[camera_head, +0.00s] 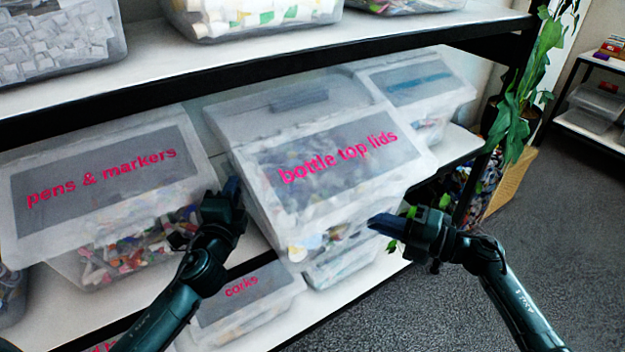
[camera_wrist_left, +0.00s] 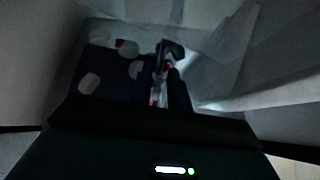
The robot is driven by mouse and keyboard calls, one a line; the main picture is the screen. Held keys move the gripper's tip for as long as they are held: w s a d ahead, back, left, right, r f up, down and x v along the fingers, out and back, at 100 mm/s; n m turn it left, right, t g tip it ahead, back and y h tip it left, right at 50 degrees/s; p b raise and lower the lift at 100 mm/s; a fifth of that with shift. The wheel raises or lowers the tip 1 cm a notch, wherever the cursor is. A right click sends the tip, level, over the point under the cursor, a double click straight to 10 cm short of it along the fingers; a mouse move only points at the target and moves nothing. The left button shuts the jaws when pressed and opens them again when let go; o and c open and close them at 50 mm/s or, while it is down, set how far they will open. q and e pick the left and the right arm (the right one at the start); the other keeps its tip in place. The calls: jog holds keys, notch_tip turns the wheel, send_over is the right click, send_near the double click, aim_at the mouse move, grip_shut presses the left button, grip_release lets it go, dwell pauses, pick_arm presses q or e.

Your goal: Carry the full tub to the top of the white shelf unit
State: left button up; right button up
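The clear tub marked "bottle top lids" (camera_head: 330,190) is full of mixed coloured lids. It sits tilted at the front of the middle shelf (camera_head: 458,146), its lid on. My left gripper (camera_head: 232,188) is at the tub's left side, and my right gripper (camera_head: 380,222) is at its lower right side. Both look close against the walls; contact cannot be made out. The left wrist view is dark and shows pale, translucent plastic around my left fingers (camera_wrist_left: 165,75). Whether either gripper is open or shut is unclear.
A "pens & markers" tub (camera_head: 110,195) stands close on the left, and a "corks" tub (camera_head: 245,300) below. Another lidded tub (camera_head: 415,85) is behind right. A plant (camera_head: 525,95) stands right; a low white shelf unit (camera_head: 600,130) is beyond clear carpet.

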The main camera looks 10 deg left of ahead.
pick_arm(q)
jog(key=shift+c, duration=0.5)
grip_shut()
dwell(0.9)
jog(key=shift+r, duration=0.3)
